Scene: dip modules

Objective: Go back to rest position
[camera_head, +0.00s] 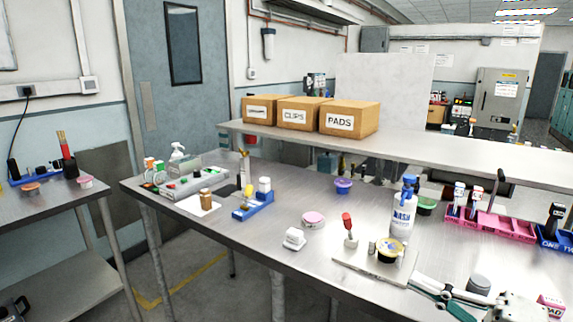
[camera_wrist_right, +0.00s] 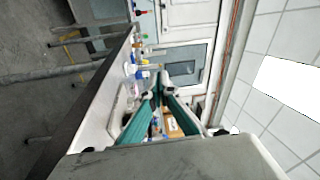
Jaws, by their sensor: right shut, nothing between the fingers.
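My right gripper (camera_head: 413,280) comes in at the bottom right of the head view, over the front part of the steel table (camera_head: 255,245). Its green fingers (camera_wrist_right: 160,82) are together and empty in the right wrist view, which is turned on its side. My left gripper is not in view.
A pink rack (camera_head: 490,222) is behind. Cardboard boxes (camera_head: 350,118) sit on a raised shelf.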

